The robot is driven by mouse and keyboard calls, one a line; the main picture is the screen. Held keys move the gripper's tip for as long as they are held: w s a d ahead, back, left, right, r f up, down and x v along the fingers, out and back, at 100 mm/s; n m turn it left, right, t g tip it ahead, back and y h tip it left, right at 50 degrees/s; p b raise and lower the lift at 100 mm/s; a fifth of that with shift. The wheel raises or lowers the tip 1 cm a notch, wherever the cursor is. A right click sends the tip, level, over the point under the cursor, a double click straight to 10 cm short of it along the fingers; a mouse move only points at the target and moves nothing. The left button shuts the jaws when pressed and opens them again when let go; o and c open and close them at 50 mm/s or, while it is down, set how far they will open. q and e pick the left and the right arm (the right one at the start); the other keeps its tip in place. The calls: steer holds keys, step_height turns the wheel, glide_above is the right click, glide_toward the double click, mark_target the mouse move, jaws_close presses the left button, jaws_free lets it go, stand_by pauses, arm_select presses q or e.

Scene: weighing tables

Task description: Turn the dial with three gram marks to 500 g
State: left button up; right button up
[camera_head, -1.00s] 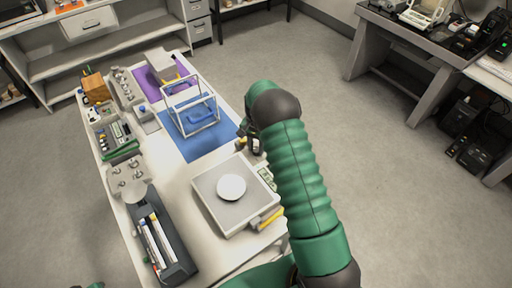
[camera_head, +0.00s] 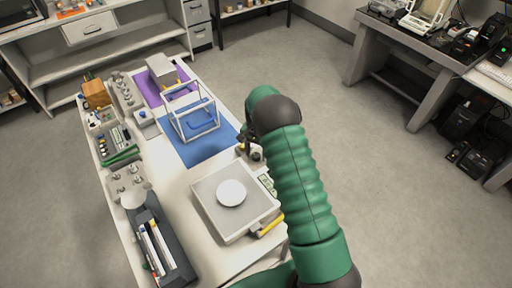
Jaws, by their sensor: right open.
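My right arm reaches from the bottom right, and its dark gripper (camera_head: 246,143) points down near the table's right edge, just behind the white scale (camera_head: 211,206). The gripper is open, but its fingertips are small and partly hidden by my green arm. A small pale and dark round object (camera_head: 254,153) shows right beside the gripper; I cannot tell whether it is the dial with three gram marks, or whether they touch. No gram marks can be read. My left gripper is not in view.
A white wire frame (camera_head: 192,113) stands on a blue mat (camera_head: 205,150) behind the scale. A grey box (camera_head: 162,70) stands on the purple mat. A dark tray (camera_head: 168,255) with tubes and a grey weight block (camera_head: 127,178) line the left edge.

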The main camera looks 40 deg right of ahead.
mark_target(256, 154)
step_height(256, 154, up, 16)
steer(key=b, duration=0.1)
steer(key=shift+w+r, duration=0.15)
steer(key=shift+r, duration=0.1)
steer(key=shift+d, duration=0.1)
steer(key=s+a+f+n+t, duration=0.1)
steer(key=s+a+f+n, duration=0.2)
steer(key=s+a+n, duration=0.3)
steer(key=s+a+f+n+t, duration=0.1)
steer(key=s+a+f+n, duration=0.2)
steer(key=s+a+n, duration=0.4)
steer(key=s+a, duration=0.5)
steer(key=a, duration=0.6)
steer(key=shift+a+t, duration=0.15)
steer(key=shift+t, duration=0.15)
steer(key=shift+a, duration=0.3)
